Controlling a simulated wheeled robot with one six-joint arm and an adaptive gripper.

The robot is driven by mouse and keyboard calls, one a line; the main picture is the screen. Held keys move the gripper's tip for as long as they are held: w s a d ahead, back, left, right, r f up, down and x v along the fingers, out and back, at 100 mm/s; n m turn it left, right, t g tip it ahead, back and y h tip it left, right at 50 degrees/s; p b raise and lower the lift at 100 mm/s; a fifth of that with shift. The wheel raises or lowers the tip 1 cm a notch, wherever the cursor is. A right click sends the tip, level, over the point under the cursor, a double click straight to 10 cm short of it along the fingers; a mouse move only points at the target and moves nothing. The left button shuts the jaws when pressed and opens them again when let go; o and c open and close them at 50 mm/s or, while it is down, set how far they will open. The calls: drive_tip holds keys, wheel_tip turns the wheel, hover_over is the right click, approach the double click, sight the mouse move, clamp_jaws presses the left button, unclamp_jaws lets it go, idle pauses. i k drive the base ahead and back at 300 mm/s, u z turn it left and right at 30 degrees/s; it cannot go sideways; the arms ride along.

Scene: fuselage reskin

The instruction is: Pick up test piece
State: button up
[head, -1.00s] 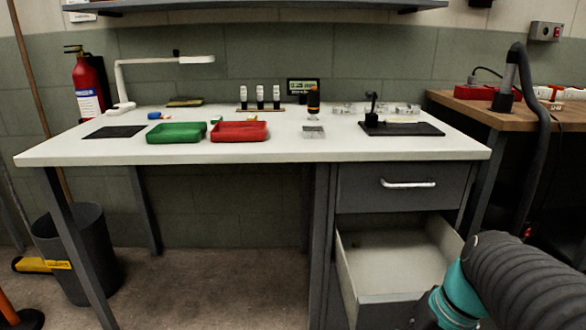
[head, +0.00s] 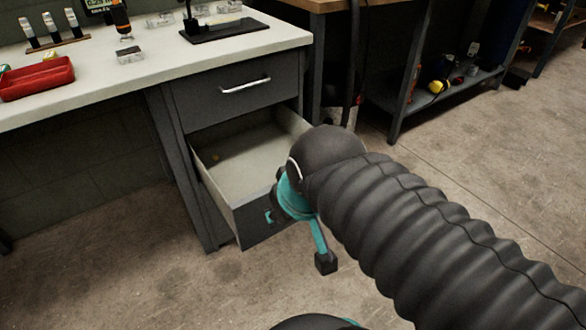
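My gripper (head: 297,240), teal and black, hangs beside the front of the open lower drawer (head: 280,148). One finger with a black pad points down, and a small teal part shows apart from it against the drawer front. The fingers look spread, with nothing seen between them; my arm hides part of the gripper. I cannot tell for sure which thing is the test piece. A pale strip (head: 221,21) lies on the black stand on the bench. A small clear block (head: 130,55) sits near the bench's front edge. A tiny orange-brown spot (head: 215,156) shows inside the drawer.
The white bench (head: 200,58) has a red tray (head: 38,82) and a rack of small bottles (head: 50,32) at left. The upper drawer (head: 235,95) is shut. A wooden-topped bench stands behind. The floor at right is clear.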

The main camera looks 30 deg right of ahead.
sight(217, 24)
drive_tip(key=z, duration=1.8)
drive_tip(key=i, duration=2.35)
drive_tip(key=u, duration=3.2)
